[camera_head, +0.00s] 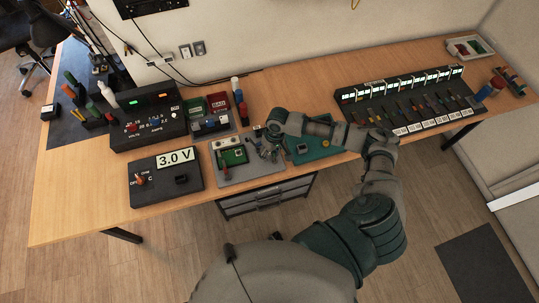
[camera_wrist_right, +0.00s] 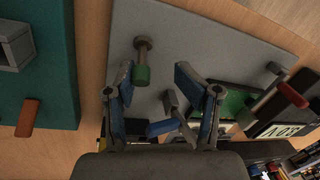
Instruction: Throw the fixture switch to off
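The grey fixture plate (camera_head: 250,174) lies at the front edge of the bench in the head view, with a green circuit board (camera_head: 234,157) on it. In the right wrist view the plate (camera_wrist_right: 225,45) carries a post with a green end (camera_wrist_right: 142,65), a small lever with a blue handle (camera_wrist_right: 163,128), and a red-handled part (camera_wrist_right: 291,95). No label marks the switch. My right gripper (camera_head: 266,150) is above the plate's right part. Its fingers are apart in the wrist view (camera_wrist_right: 154,78), with the blue-handled lever between or behind them; contact cannot be told. My left gripper is out of view.
A black meter box reading 3.0 V (camera_head: 168,182) stands left of the plate. A larger black supply box (camera_head: 148,118) stands behind it. A teal tray (camera_head: 318,148) lies close on the right, under my forearm. A long black rack (camera_head: 410,98) is further right.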

